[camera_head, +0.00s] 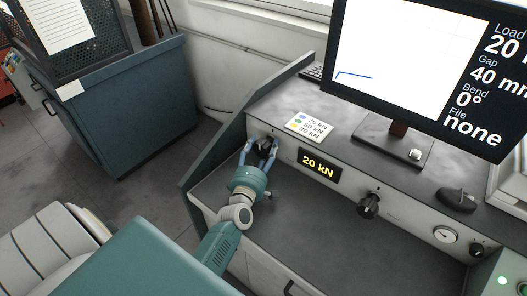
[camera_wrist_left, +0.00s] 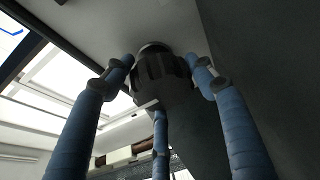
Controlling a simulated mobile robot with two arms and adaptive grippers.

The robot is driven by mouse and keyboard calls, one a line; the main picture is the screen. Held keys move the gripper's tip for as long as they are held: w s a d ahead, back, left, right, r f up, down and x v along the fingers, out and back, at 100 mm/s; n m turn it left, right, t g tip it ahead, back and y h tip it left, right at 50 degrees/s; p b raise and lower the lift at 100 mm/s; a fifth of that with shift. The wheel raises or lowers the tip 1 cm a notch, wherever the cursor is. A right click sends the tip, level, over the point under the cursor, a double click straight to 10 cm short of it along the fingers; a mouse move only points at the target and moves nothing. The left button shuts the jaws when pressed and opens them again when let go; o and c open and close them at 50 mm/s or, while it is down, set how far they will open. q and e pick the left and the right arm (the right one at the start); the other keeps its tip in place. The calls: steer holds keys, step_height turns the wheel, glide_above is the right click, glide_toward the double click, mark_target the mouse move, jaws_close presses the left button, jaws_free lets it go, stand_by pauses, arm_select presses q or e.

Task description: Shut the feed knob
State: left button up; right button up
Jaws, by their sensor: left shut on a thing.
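A dark knob (camera_head: 263,145) sits at the left end of the console's pale front panel. My left gripper (camera_head: 262,153) reaches it from below, with its blue fingers around it, and is shut on it. In the left wrist view, the ribbed dark knob (camera_wrist_left: 163,78) lies between the fingertips of my left gripper (camera_wrist_left: 160,76), with a third finger below. A second black knob (camera_head: 369,204) is further right on the panel. I cannot read a label that tells which one is the feed knob. My right gripper is not in view.
A lit display (camera_head: 319,165) reads 20 kN beside the gripped knob. A card (camera_head: 311,126) of kN values lies above it. A monitor (camera_head: 410,70) stands behind. A gauge (camera_head: 445,235) and a small knob (camera_head: 476,249) are at right. A dark side panel (camera_head: 215,150) rises close left.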

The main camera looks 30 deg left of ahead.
arm_select(q)
steer(key=shift+s+a+f, duration=0.15)
steer(key=shift+s+f, duration=0.05)
steer(key=shift+f, duration=0.25)
steer(key=o, duration=1.1)
steer(key=shift+a+r, duration=0.1)
steer(key=shift+r, duration=0.05)
steer(key=shift+w+r, duration=0.1)
